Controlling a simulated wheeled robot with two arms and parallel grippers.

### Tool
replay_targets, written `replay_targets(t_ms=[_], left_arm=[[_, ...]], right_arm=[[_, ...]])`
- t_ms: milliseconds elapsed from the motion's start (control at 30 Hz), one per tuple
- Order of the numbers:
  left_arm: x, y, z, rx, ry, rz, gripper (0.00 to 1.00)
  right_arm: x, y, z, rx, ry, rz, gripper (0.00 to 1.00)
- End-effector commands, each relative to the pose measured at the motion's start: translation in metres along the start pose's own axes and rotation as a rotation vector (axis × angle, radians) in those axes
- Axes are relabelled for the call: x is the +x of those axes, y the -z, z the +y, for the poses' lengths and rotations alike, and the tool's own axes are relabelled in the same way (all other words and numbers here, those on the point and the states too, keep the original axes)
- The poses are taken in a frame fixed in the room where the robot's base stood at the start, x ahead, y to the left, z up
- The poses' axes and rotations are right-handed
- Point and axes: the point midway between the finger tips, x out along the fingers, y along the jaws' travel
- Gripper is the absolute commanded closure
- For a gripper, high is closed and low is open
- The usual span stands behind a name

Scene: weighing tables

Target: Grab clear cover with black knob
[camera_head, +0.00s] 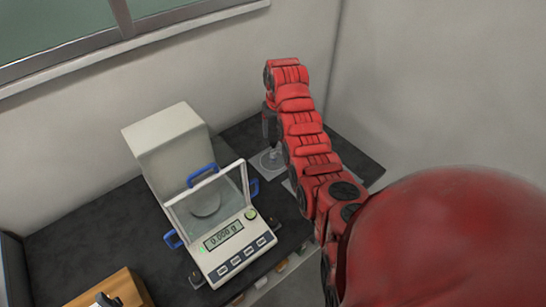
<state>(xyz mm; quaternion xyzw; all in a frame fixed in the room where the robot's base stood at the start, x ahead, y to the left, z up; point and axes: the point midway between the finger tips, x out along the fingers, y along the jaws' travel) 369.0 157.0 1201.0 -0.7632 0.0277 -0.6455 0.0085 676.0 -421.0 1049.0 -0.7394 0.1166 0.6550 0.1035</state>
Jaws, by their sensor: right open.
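My right arm comes in from the lower right and reaches over the dark table. Its dark gripper (270,128) is at the far end, small and partly hidden by the red arm links. It points down just above a small clear glass object (270,158) with a round base, on a pale pad. This may be the clear cover; I cannot make out a black knob, as the gripper overlaps its top. The gripper is open, and I cannot tell whether its fingers are around the object. My left gripper is not in view.
Left of the arm stands a balance (235,250) with a clear shield, blue handles and a display reading 0.000 g. A white box (165,145) rises behind it. A wooden block (120,285) is at the lower left. The dark table (75,235) is bare left of the balance.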

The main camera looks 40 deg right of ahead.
Motion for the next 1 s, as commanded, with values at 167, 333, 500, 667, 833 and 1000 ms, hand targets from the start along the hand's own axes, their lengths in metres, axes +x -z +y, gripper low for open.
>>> replay_targets(t_ms=[167, 333, 500, 667, 833, 1000], left_arm=[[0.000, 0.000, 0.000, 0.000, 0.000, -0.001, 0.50], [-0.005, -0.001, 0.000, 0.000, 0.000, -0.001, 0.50], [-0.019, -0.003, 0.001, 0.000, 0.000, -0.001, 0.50], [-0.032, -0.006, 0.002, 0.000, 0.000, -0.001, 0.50], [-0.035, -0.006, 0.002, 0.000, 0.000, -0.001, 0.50], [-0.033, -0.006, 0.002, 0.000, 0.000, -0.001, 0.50]], right_arm=[[0.019, 0.000, 0.001, 0.001, -0.001, -0.001, 0.29], [0.032, 0.002, 0.000, 0.001, -0.001, -0.007, 0.29], [0.048, 0.009, -0.001, 0.001, -0.002, -0.003, 0.29], [0.066, 0.010, -0.002, 0.001, -0.001, -0.003, 0.29], [0.071, 0.011, -0.002, 0.001, -0.001, 0.000, 0.29], [0.070, 0.011, -0.002, 0.002, -0.001, 0.000, 0.29]])
